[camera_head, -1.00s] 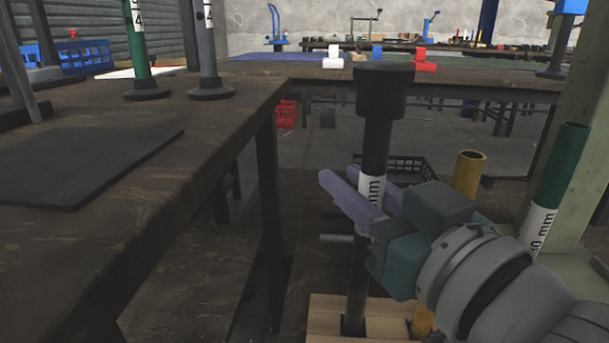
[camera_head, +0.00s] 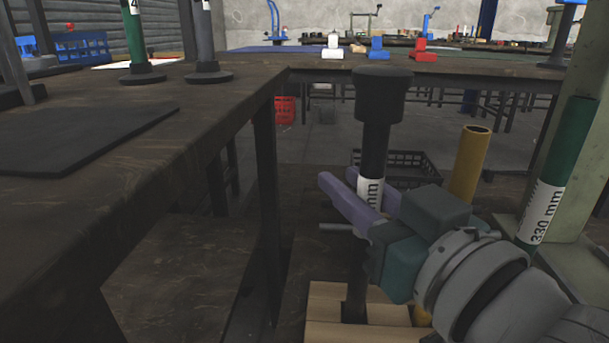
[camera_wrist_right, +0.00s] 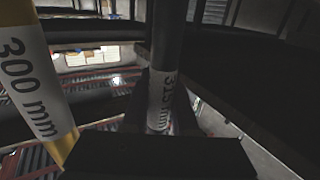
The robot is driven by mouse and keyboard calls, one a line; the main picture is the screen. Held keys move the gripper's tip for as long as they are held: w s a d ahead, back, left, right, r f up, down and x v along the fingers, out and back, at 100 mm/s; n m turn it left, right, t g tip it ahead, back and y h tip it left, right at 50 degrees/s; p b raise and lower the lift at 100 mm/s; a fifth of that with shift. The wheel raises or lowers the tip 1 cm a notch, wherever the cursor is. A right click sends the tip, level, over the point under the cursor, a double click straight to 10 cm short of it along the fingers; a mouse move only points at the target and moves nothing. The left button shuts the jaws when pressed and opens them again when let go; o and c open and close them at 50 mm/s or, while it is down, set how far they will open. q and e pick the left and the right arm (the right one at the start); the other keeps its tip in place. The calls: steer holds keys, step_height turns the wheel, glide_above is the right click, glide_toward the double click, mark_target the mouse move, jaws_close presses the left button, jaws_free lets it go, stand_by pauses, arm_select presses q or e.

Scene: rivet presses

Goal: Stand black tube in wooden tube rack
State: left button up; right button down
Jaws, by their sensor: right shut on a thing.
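The black tube (camera_head: 375,150) with a wide dark cap and a white label stands nearly upright in the head view. My right gripper (camera_head: 350,203), with purple fingers, is shut on it around the label. The tube also shows in the wrist view (camera_wrist_right: 167,45), with its label between the fingers. The light wooden tube rack (camera_head: 325,300) is at the bottom of the head view. The tube's lower end meets a dark opening in the rack; how deep it sits cannot be told. My left gripper is not in view.
A yellow tube (camera_head: 468,165) and a green tube (camera_head: 567,145) marked 330 mm stand at the right, near a pale green post. A dark workbench (camera_head: 150,200) fills the left, with capped tubes (camera_head: 138,50) on it. A black crate (camera_head: 405,165) lies behind the rack.

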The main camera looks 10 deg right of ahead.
steer(key=shift+f+b, duration=0.5)
steer(key=shift+f, duration=0.2)
steer(key=c, duration=0.6)
jaws_free()
steer(key=p+v, duration=0.2)
steer(key=v, duration=0.8)
steer(key=shift+p, duration=0.4)
